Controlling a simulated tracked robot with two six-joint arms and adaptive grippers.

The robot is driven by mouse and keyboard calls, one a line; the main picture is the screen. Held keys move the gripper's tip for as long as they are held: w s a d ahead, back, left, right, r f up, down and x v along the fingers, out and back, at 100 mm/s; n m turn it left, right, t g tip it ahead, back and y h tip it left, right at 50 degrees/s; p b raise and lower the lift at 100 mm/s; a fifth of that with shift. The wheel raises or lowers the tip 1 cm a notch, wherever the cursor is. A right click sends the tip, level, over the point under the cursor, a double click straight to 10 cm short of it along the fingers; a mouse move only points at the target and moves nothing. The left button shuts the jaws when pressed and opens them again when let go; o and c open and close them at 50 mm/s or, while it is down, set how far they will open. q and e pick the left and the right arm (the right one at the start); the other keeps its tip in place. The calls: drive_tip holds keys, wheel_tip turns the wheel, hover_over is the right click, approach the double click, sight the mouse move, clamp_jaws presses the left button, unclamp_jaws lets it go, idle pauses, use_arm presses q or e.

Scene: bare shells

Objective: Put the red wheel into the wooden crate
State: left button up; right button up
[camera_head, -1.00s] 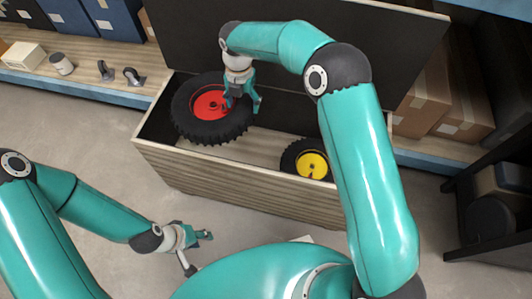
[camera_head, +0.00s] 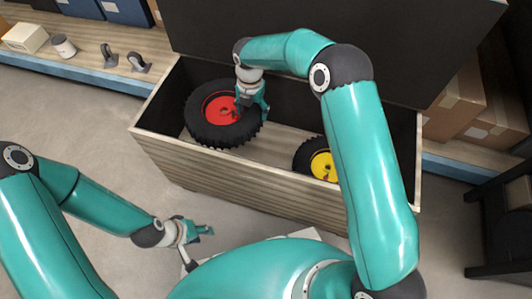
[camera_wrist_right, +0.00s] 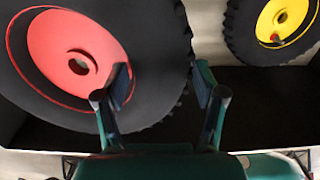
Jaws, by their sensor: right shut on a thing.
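The red wheel (camera_head: 226,115), a black tyre with a red hub, is inside the left part of the wooden crate (camera_head: 225,185), its hub facing up. My right gripper (camera_head: 252,103) is shut on the right side of its tyre. In the right wrist view, the fingers of this gripper (camera_wrist_right: 165,88) straddle the tyre of the red wheel (camera_wrist_right: 50,52), one on the hub side and one outside the tread. I cannot tell whether the wheel touches the crate floor. My left gripper (camera_head: 197,243) is open and empty, low in front of the crate.
A yellow-hubbed wheel (camera_head: 322,165) lies in the crate's right part, partly hidden by my right arm. The crate's dark lid (camera_head: 400,45) stands open behind. A shelf at left holds a white box (camera_head: 25,38), a can (camera_head: 63,46) and two casters (camera_head: 136,63). The floor at left is clear.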

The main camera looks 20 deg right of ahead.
wheel_tip(320, 180, down, 19)
drive_tip(key=b, duration=0.5)
drive_tip(key=shift+d+b, duration=0.1)
drive_tip(key=shift+b, duration=0.3)
drive_tip(key=o, duration=1.7)
drive_tip(key=shift+s+f, duration=0.1)
drive_tip(key=shift+o, duration=0.2)
wheel_tip(320, 180, up, 12)
drive_tip(key=p, duration=0.4)
drive_tip(key=shift+p, duration=0.3)
